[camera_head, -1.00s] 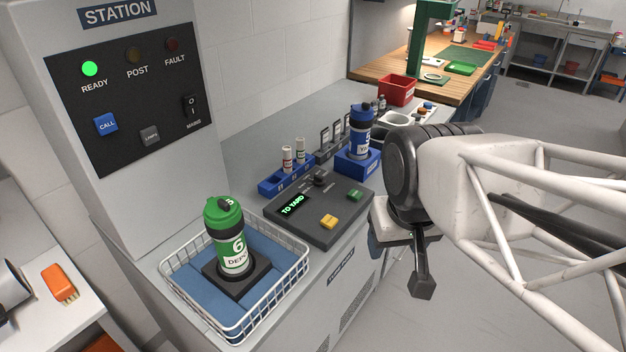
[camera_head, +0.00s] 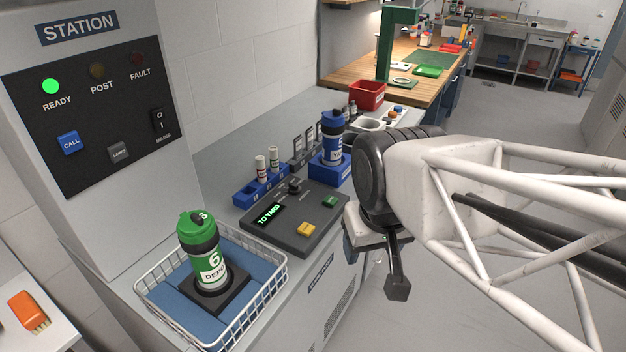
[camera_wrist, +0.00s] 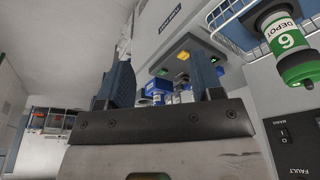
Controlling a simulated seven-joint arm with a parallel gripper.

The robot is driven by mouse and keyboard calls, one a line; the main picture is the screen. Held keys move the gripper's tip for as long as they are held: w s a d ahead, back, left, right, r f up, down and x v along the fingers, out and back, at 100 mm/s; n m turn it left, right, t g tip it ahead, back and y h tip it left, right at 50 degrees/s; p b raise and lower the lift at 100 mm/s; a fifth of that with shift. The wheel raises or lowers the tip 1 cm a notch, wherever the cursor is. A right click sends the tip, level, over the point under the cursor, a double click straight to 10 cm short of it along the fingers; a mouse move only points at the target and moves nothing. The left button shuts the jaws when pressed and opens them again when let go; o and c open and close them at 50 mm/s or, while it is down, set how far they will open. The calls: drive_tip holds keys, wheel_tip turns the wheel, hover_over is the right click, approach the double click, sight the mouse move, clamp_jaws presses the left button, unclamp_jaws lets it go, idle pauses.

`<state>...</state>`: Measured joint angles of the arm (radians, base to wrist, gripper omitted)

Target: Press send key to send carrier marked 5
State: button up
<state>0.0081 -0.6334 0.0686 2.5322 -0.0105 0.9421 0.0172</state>
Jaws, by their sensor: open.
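The control box (camera_head: 290,220) has a lit display (camera_head: 268,214) reading TO YARD, a yellow key (camera_head: 306,230), a green key (camera_head: 330,202) and a black knob (camera_head: 294,186). A blue carrier (camera_head: 333,150) stands upright in a blue holder (camera_head: 330,172) behind the box; its number is not clear. In the wrist view, the yellow key (camera_wrist: 183,55) and green key (camera_wrist: 163,72) show between the fingers (camera_wrist: 163,85).
The station panel (camera_head: 95,115) at left has a green READY light. A blue rack (camera_head: 258,188) with small bottles stands behind the box. A red bin (camera_head: 367,95) and a wooden bench (camera_head: 350,78) are farther back. Open floor lies at right.

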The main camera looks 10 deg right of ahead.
clamp_jaws()
idle(1.6)
